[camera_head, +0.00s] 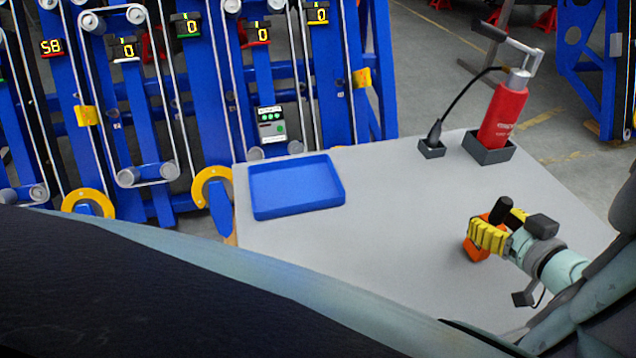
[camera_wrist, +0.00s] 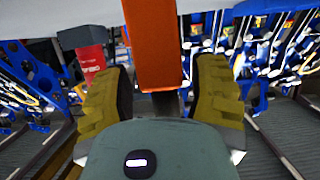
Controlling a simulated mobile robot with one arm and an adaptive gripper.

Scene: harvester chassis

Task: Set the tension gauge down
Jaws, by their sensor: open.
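The tension gauge appears to be the orange body (camera_head: 476,250) on the right part of the grey table, with a black part (camera_head: 501,209) showing behind the fingers. My gripper (camera_head: 493,228) is around it, its yellow fingers open. In the wrist view the orange body (camera_wrist: 156,45) stands between the two spread fingers of my gripper (camera_wrist: 162,88), with narrow gaps beside it. The fingers hide part of the gauge in the head view, and its contact with the table is hard to make out.
A blue tray (camera_head: 296,209) lies empty at the table's left. A red bottle (camera_head: 502,117) stands in a dark holder at the back right, beside a small black block (camera_head: 431,149) with a cable. Blue frames with belts and displays stand behind. The table's middle (camera_head: 400,230) is clear.

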